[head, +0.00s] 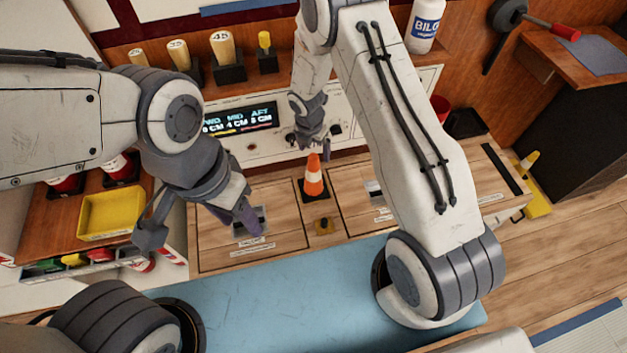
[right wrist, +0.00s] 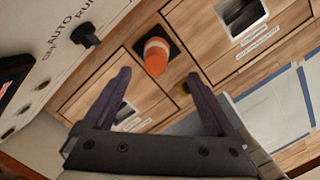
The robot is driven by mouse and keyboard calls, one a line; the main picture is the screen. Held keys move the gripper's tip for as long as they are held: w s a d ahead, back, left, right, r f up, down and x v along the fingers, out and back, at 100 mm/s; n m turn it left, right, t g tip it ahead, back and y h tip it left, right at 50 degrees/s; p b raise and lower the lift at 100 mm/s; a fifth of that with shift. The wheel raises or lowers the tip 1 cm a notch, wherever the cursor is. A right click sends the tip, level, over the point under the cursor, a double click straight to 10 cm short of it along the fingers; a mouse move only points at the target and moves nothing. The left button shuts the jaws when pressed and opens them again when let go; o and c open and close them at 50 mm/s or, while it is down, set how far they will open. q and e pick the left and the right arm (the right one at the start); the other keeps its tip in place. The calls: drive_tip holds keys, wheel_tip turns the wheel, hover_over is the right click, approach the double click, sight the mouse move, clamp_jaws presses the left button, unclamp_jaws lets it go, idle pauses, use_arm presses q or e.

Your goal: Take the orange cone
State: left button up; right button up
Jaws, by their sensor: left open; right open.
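The orange cone (head: 314,176) with a white band stands upright on a dark square base, between two wooden hatch panels below the control panel. It also shows in the right wrist view (right wrist: 156,56), ahead of the fingers and between their lines. My right gripper (head: 316,146) is just above and behind the cone in the head view; in the wrist view its purple fingers (right wrist: 160,85) are spread and empty, apart from the cone. My left gripper (head: 250,220) is to the left, over the left hatch panel, open and empty.
A control panel with a lit display (head: 240,119) stands behind the cone. A yellow tray (head: 110,214) is at left. A blue mat (head: 270,305) lies in front. A white bottle (head: 425,25) stands at the back right.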

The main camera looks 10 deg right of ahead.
sight(314, 162)
drive_tip(key=f, duration=0.2)
drive_tip(key=w+f, duration=0.1)
drive_tip(key=f, duration=0.5)
drive_tip(key=shift+w+d+f+b, duration=0.2)
drive_tip(key=shift+w+d+b, duration=0.1)
drive_tip(key=shift+b, duration=0.1)
clamp_jaws()
